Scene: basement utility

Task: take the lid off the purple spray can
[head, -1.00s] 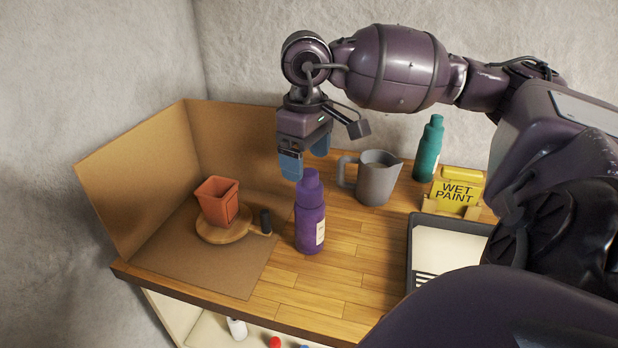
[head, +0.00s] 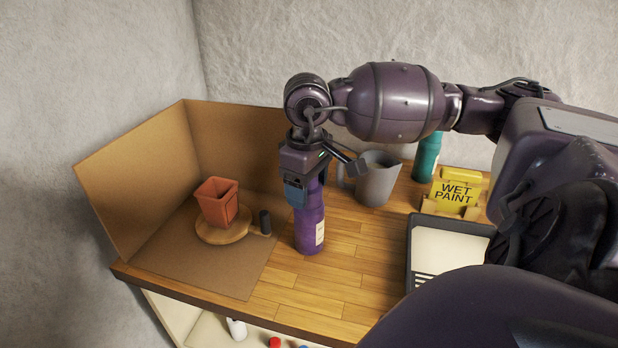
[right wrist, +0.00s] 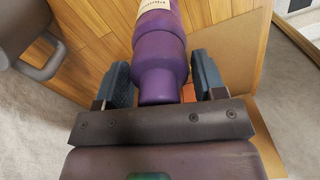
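The purple spray can (head: 311,234) stands upright on the wooden bench, left of the grey jug. Its lid is at the top, partly hidden in the head view by my right gripper (head: 305,192). That gripper points down over the can. In the right wrist view the lid (right wrist: 158,85) lies between the two blue finger pads, with a visible gap on each side, so the right gripper (right wrist: 162,80) is open around it. My left gripper is not in view.
A grey jug (head: 377,180) stands just right of the can, and a teal can (head: 427,160) behind it. A yellow wet paint sign (head: 456,192) and a paint tray (head: 412,262) are at the right. An orange pot (head: 217,202) sits on a round wooden stand (head: 222,236) before cardboard screens (head: 135,175).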

